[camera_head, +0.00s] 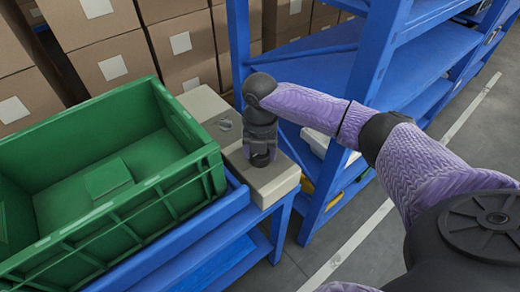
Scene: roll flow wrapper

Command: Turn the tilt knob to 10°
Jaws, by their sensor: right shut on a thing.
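My right gripper (260,160) points down onto the top of a beige machine block (277,187) at the end of a blue table. It is shut on the tilt knob, which the gripper and wrist hide. The knob's angle and any scale marks cannot be read from here. My left gripper is not in view.
A large green crate (190,165) stands on the blue table (235,200), close left of the gripper. A blue shelf rack (375,50) rises close behind and to the right. Cardboard boxes (110,65) are stacked behind. Grey floor with a white line (345,250) is open at the right.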

